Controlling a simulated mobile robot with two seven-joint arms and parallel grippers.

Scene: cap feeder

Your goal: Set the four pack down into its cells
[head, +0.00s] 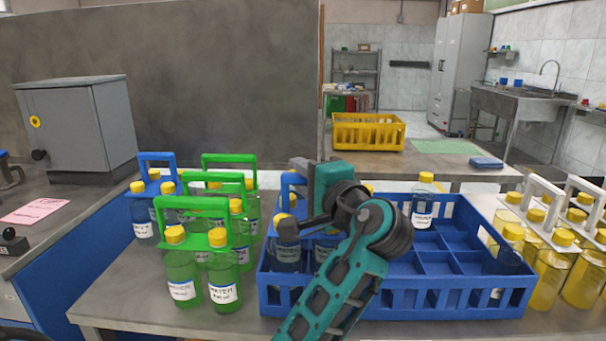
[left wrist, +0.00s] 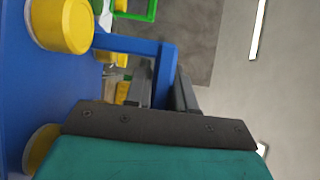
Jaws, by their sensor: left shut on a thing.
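The blue crate (head: 405,303) with square cells stands on the table. My left gripper (head: 302,166) is shut on the handle of a blue four pack (head: 289,183) at the crate's left end. In the left wrist view the blue handle (left wrist: 165,68) runs between the fingers (left wrist: 165,92), with yellow caps (left wrist: 62,24) beside it. The pack's dark blue bottles (head: 286,254) look upright and partly behind the crate's front wall. I cannot tell whether they rest on the crate floor. My arm hides part of the pack. My right gripper is not in view.
Green-handled packs (head: 203,205) and another blue pack (head: 157,158) stand left of the crate. Yellow bottles in white carriers (head: 545,187) stand close on its right. A single capped bottle (head: 423,205) is in the crate's back row. Several middle-right cells (head: 430,262) are empty.

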